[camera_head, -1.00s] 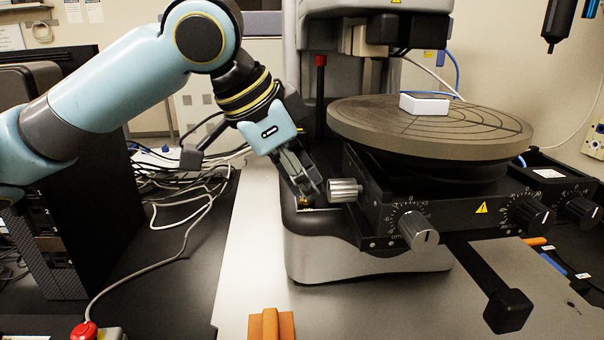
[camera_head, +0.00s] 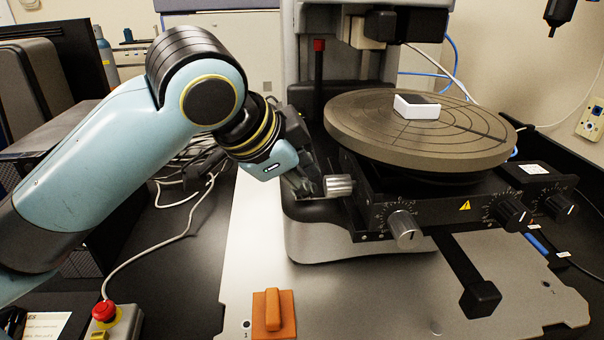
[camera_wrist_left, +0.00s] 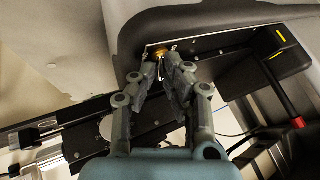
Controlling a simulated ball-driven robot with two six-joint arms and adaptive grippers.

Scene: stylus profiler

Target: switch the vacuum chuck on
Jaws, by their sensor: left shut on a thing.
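The round grey chuck (camera_head: 350,125) sits on the black stage of the profiler, with a small white block with a dark top (camera_head: 416,112) on it. My left gripper (camera_head: 308,188) reaches down to the left side of the stage, beside a silver knob (camera_head: 338,186). In the left wrist view its fingertips (camera_wrist_left: 163,66) are shut on a small brass-coloured switch (camera_wrist_left: 160,50) on a dark panel. The fingers hide most of the switch, so I cannot tell its position. My right gripper is not in view.
A black stage front with dials (camera_head: 405,229) stands right of my gripper. A red-topped post (camera_head: 319,75) rises behind it. An orange piece (camera_head: 272,313) and a red stop button (camera_head: 104,311) are at the front. Loose cables lie left. The pale plate in front is largely clear.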

